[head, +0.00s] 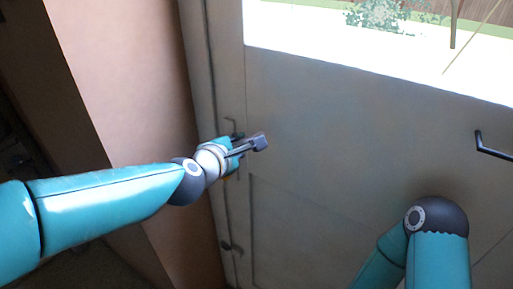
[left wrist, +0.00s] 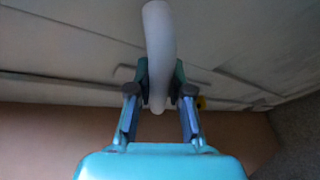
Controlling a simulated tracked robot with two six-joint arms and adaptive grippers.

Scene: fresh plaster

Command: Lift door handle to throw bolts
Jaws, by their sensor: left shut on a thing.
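The door (head: 330,140) is a grey panel with a glazed upper part, and it looks closed. My left gripper (head: 254,145) is at the door's left edge, in front of the frame. In the left wrist view, my left gripper (left wrist: 160,92) is shut on the door handle (left wrist: 159,40), a pale rounded bar that runs up between the two fingers. In the head view the gripper and wrist largely hide this handle. My right arm shows at the lower right, but its gripper is out of view.
Another dark lever handle (head: 493,149) is at the right edge of the head view. A small dark knob (head: 226,246) sits low on the left frame. A pinkish wall (head: 125,90) stands close on the left. Garden shows through the glass.

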